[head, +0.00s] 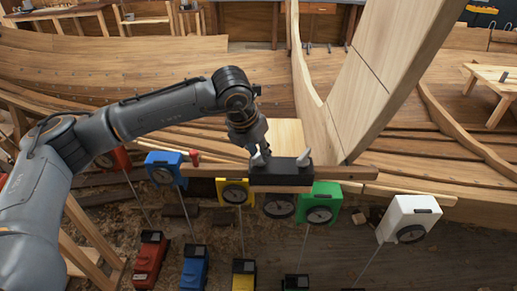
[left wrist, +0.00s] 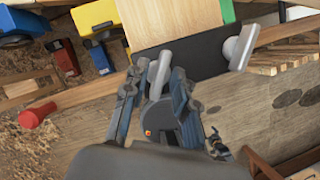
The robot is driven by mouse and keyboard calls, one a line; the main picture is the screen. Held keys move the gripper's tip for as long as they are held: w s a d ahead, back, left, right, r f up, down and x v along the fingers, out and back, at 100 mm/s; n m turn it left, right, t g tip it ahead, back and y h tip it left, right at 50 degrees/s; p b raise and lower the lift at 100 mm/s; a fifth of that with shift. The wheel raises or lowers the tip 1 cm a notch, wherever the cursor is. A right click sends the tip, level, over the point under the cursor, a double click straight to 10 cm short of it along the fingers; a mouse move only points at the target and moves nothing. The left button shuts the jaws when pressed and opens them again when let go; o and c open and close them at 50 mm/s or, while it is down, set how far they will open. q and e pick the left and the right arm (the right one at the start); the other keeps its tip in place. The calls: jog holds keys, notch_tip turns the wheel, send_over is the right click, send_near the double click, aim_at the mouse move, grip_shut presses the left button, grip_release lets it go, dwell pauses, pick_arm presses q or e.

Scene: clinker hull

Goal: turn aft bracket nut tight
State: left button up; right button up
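A black bracket (head: 281,173) lies across a wooden bar, with two pale grey wing-shaped nuts standing on it. The left nut (left wrist: 160,70) is partly hidden by my gripper in the head view. The right nut (head: 304,157) stands clear, and it also shows in the left wrist view (left wrist: 240,46). My left gripper (head: 259,157) points down over the left nut. In the left wrist view its fingers (left wrist: 155,82) stand on either side of this nut, with gaps showing. I cannot tell which nut is the aft one. My right gripper is not in view.
Blue (head: 165,169), yellow (head: 235,191), green (head: 320,204) and white (head: 408,218) boxes with dark wheels hang along the wooden bar, with cables running down. A tall curved timber (head: 375,75) rises behind the bracket. Planked hull fills the background.

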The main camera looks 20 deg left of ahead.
pick_arm(q)
grip_shut()
